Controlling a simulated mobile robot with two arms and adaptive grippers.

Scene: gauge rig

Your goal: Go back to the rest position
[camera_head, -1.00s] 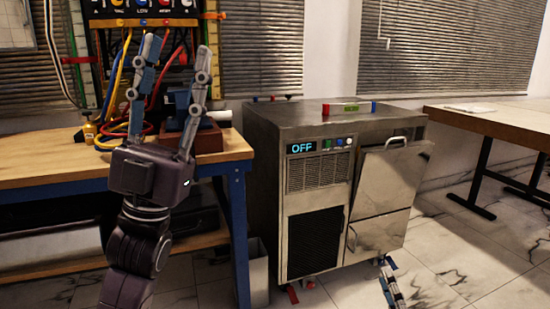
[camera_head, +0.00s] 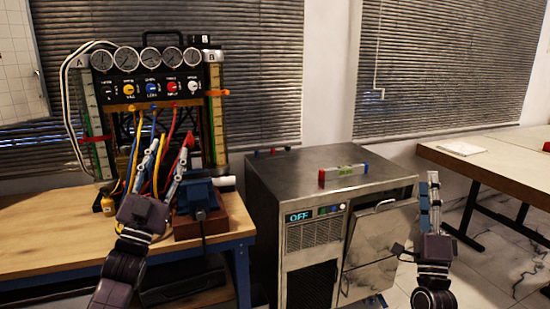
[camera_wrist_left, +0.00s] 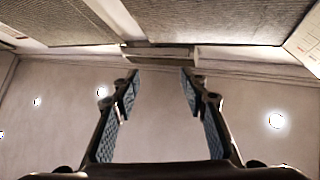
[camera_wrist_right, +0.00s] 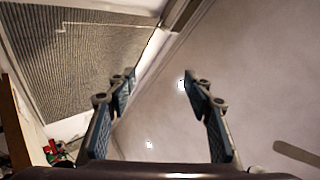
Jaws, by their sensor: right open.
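My left gripper (camera_head: 168,146) points up in front of the gauge rig, over the wooden workbench. In the left wrist view its fingers (camera_wrist_left: 160,76) stand apart with nothing between them, facing the ceiling and blinds. My right gripper (camera_head: 429,174) points up at the right, in front of the gap between the steel cabinet and the far table. In the right wrist view its fingers (camera_wrist_right: 159,77) are apart and empty, with the ceiling and a blind behind. Both grippers look clear of any object.
The gauge rig (camera_head: 153,90) has several dials and coloured hoses. A blue vise (camera_head: 197,194) on a red-brown block sits beside my left gripper. The steel cabinet (camera_head: 290,172) reads OFF, its front panel (camera_head: 378,240) tilted out. A wooden table (camera_head: 480,163) stands at right.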

